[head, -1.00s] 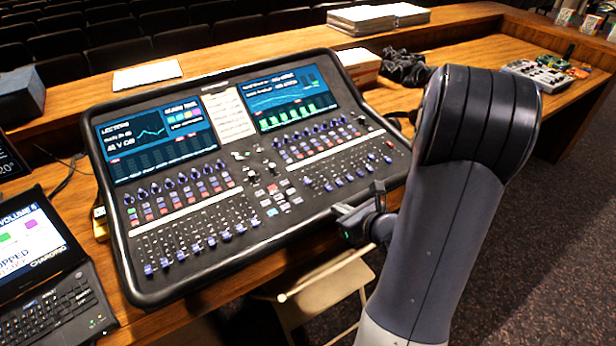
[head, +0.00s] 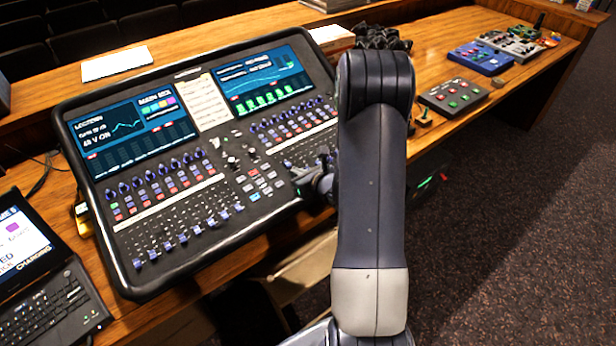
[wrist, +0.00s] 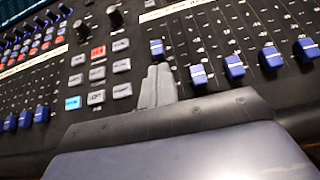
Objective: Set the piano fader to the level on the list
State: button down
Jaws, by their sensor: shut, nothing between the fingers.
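The mixing desk (head: 190,235) has two banks of blue-capped faders. My gripper (head: 320,184) is low over the right bank, partly hidden by my arm. In the wrist view, my gripper (wrist: 159,70) is shut and empty, its tips just below a blue fader cap (wrist: 156,47). I cannot tell whether they touch it. That cap stands higher than its neighbour, another blue cap (wrist: 198,74), on the right. Several more caps follow to the right. No readable label shows which fader is the piano's. A paper list (head: 208,101) lies between the screens; its writing is too small to read.
Buttons (wrist: 98,73), one lit blue, and a knob (wrist: 82,28) lie left of my gripper. A laptop (head: 45,300) stands at the left. Pedal boxes, such as a grey one (head: 453,97), sit on the desk to the right.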

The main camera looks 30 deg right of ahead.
aim_at(287, 165)
jog(key=shift+w+a, duration=0.15)
jog(key=shift+w, duration=0.6)
jog(key=shift+w+b, duration=0.3)
jog(key=shift+b, duration=0.35)
jog(key=shift+w+a+b, duration=0.1)
jog(key=shift+w+b, duration=0.1)
jog(key=shift+b, duration=0.15)
jog(key=shift+r, duration=0.1)
